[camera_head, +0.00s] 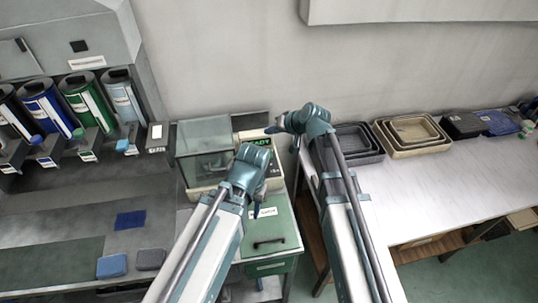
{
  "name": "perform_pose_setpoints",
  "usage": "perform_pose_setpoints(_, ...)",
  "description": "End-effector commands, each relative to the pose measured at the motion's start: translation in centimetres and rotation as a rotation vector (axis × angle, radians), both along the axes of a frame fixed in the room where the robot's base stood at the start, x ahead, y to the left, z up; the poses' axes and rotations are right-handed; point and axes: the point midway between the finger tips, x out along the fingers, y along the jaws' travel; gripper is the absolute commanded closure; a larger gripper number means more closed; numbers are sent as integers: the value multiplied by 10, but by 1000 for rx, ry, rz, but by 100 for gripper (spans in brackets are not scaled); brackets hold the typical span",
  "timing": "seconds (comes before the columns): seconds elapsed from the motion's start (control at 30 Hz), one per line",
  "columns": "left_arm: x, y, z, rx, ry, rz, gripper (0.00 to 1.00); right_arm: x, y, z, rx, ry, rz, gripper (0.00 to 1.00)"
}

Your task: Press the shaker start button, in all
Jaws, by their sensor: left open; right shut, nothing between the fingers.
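A beige machine (243,123) with a green READY display (261,141) stands against the wall, apparently the shaker. A clear-walled chamber (205,135) is beside it on the left. I cannot make out a start button; my arms cover part of the machine's front. My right gripper (273,130) is shut and empty, in front of the machine's upper right, just above the display in the picture; whether it touches is unclear. My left gripper (257,209) is open and empty, over the back of a green box (280,232) below the machine.
Several coloured canisters (84,104) stand in a dispenser at the left, above a grey counter with blue pads (112,266). At the right, a white table (440,185) holds dark trays (358,142) and tan trays (412,132) along the wall; its front is clear.

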Motion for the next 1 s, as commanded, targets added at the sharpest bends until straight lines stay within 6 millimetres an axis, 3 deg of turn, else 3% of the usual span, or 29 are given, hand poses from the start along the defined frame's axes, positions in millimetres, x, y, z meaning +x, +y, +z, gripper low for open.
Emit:
perform_pose_setpoints(0.27, 0, 0, -20, 0, 0, 1, 52, 0, 0, -20, 0, 1, 1, 100)
perform_pose_setpoints(0.7, 0, 0, -78, 0, 0, 2, 52, 0, 0, -78, 0, 1, 1, 100)
perform_pose_setpoints(1.0, 0, 0, -88, 0, 0, 2, 52, 0, 0, -88, 0, 1, 1, 100)
